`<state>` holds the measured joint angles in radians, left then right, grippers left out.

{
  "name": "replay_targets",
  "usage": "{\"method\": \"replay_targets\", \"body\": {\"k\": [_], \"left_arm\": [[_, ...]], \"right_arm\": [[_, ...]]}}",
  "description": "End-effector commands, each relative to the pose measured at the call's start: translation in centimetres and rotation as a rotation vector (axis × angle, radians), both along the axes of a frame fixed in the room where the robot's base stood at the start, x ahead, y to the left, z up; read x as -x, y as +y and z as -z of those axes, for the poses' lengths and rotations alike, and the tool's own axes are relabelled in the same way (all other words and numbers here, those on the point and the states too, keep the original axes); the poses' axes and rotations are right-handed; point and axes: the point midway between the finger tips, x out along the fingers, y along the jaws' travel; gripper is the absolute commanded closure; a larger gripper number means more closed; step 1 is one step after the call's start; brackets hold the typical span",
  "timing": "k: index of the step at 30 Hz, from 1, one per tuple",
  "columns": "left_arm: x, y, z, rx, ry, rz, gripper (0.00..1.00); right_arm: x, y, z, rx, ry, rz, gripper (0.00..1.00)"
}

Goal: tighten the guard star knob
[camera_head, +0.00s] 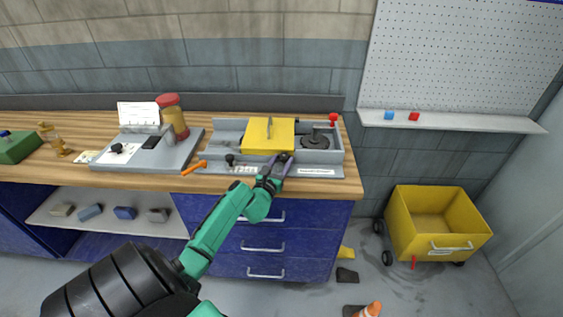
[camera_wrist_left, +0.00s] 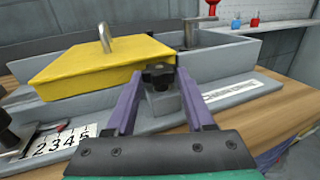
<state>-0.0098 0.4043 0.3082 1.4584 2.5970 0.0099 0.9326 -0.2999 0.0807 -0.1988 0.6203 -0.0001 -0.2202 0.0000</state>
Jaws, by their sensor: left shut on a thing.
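The yellow guard (camera_head: 268,134), with a grey bar handle on top, sits on the grey runout fixture (camera_head: 325,157) on the bench. It also shows in the wrist view (camera_wrist_left: 85,68). The black star knob (camera_wrist_left: 158,77) stands on a grey block at the front of the guard. My left gripper (camera_head: 284,160) reaches in from the front with its purple fingers on either side of the knob, shut on it. In the head view the fingers mostly hide the knob. My right gripper is in neither view.
A black-knobbed clamp (camera_head: 230,160) and number scale lie left of the guard. A red-tipped lever (camera_head: 333,119) stands at the right. An orange tool (camera_head: 194,167), a grey plate (camera_head: 145,157) and a red-lidded jar (camera_head: 172,116) are further left. A yellow cart (camera_head: 438,222) is on the floor.

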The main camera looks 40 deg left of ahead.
Motion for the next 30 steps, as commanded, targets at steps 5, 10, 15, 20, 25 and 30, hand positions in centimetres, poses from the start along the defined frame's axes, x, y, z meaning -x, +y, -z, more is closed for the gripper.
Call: {"method": "replay_targets", "body": {"k": [5,10,15,20,25,30], "left_arm": [[0.0,0.0,0.1,0.0,0.002,0.0,0.34],[0.0,0.0,0.1,-0.001,0.001,0.0,0.34],[0.6,-0.3,0.1,0.0,0.002,0.0,0.34],[3.2,-1.1,0.2,-0.001,0.003,0.001,0.34],[7.9,-2.8,0.5,0.001,0.006,0.001,0.34],[12.0,-4.2,0.5,0.001,0.006,-0.002,0.34]], "right_arm": [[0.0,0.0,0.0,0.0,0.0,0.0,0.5],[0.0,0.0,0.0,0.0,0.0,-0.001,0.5],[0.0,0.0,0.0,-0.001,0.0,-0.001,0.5],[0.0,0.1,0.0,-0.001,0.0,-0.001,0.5],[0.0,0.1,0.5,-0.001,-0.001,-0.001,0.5],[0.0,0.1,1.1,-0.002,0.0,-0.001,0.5]]}}
